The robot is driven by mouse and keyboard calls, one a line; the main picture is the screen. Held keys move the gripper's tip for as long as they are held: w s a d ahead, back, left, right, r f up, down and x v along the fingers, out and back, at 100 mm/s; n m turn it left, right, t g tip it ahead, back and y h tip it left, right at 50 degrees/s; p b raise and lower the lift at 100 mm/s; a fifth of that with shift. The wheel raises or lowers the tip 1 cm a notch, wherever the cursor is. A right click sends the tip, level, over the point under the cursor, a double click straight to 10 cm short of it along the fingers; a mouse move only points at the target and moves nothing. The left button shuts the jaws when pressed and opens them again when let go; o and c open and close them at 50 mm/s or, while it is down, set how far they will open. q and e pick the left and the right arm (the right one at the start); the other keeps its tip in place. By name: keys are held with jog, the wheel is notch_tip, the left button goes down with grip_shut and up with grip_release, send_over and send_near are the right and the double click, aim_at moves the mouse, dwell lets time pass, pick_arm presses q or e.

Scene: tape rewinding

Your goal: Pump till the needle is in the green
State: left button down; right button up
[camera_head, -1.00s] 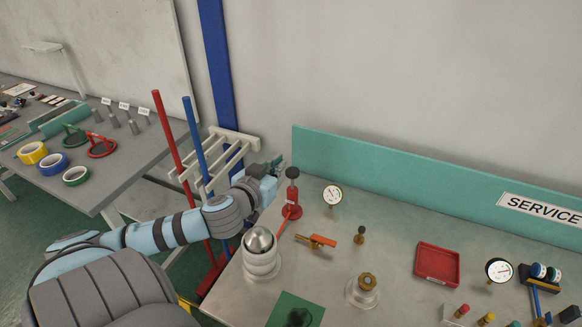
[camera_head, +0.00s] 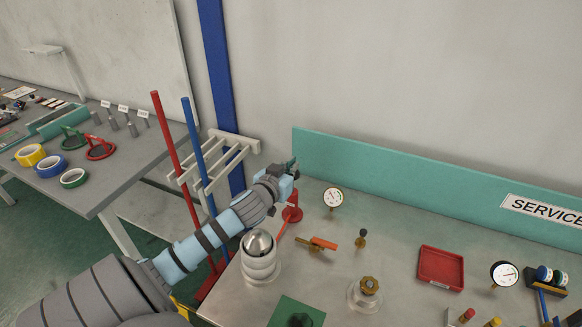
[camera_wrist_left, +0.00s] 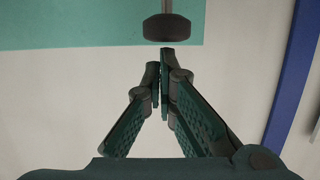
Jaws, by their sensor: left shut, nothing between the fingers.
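The red hand pump (camera_head: 292,213) stands at the back left of the metal bench, with a red hose or lever at its foot. My left gripper (camera_head: 290,165) is at its top and hides the handle in the head view. In the left wrist view the dark pump knob (camera_wrist_left: 167,28) on its grey rod lies just beyond my shut, empty fingertips (camera_wrist_left: 162,55). I cannot tell whether they touch. A round gauge (camera_head: 333,197) stands right of the pump, and its needle is too small to read. My right gripper is not in view.
A domed metal piece (camera_head: 258,252), an orange-handled valve (camera_head: 322,244) and a brass-knobbed fitting (camera_head: 368,286) stand nearby. A red tray (camera_head: 441,266) and a second gauge (camera_head: 504,274) are further right. A teal board (camera_head: 400,189) runs along the back.

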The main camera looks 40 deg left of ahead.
pick_arm(q)
notch_tip(320, 180, down, 5)
jog(key=b, duration=0.2)
jog(key=shift+r+b, duration=0.1)
jog(key=shift+b, duration=0.25)
jog(key=shift+r, duration=0.1)
jog(key=s+d+r+p, duration=0.3)
jog(key=s+r+p, duration=0.2)
jog(key=s, duration=0.4)
jog(key=shift+s+r, duration=0.15)
jog(key=shift+r, duration=0.6)
dwell(0.4)
